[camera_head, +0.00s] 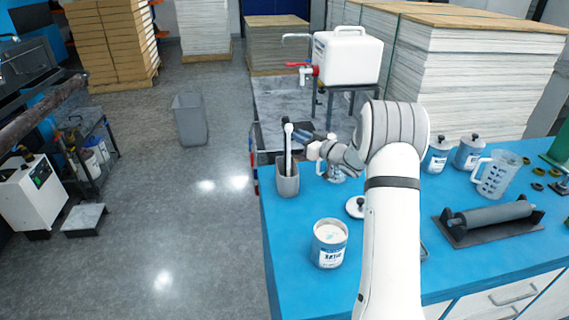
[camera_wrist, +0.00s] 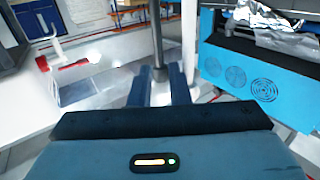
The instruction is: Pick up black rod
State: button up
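The black rod (camera_head: 288,148) stands almost upright in a grey cup (camera_head: 288,182) near the left edge of the blue table. In the wrist view, the dark rod (camera_wrist: 159,35) stands between the two blue fingertips of my gripper (camera_wrist: 159,82). The fingers are parted; I see no clear grip on the rod.
A white canister (camera_head: 347,55) sits on a stand behind. A roller (camera_head: 490,217) and a measuring jug (camera_head: 496,175) are to the right. Floor left of the table is open.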

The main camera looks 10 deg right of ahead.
jog(key=p+x, duration=0.2)
jog(key=x, duration=0.4)
jog(key=shift+d+r, duration=0.1)
grip_shut()
